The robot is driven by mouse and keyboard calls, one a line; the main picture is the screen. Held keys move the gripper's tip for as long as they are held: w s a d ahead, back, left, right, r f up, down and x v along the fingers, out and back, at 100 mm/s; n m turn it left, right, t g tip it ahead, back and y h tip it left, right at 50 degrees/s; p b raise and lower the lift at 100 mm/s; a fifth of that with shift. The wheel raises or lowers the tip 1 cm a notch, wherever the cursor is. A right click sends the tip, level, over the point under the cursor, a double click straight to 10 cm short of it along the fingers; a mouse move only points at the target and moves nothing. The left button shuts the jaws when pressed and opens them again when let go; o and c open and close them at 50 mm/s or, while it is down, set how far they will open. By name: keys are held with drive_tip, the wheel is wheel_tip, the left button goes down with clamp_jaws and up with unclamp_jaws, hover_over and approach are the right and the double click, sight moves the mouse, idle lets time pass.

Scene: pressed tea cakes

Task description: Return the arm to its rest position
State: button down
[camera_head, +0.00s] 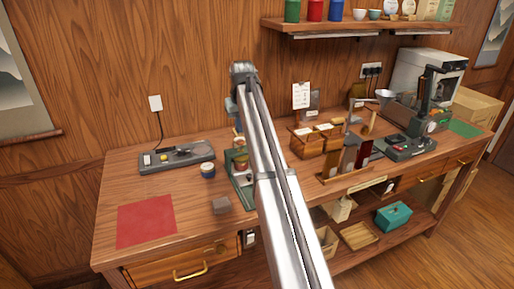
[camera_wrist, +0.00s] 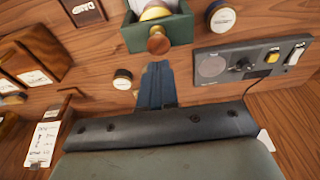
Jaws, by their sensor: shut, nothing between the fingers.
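My gripper (camera_wrist: 157,66) shows in the wrist view with its dark blue fingers together and nothing between them. It hangs above the wooden workbench (camera_head: 118,180), close to a green stand (camera_wrist: 132,36) with a round wooden knob (camera_wrist: 159,45). My grey arm (camera_head: 275,190) rises across the middle of the head view and hides most of the gripper and part of that green stand (camera_head: 240,195). I cannot tell the exact height of the fingertips over the bench.
Wooden boxes (camera_head: 306,146) and a machine (camera_head: 430,105) stand right. A shelf (camera_head: 355,28) hangs above.

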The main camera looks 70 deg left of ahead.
drive_tip(key=shift+d, duration=0.1)
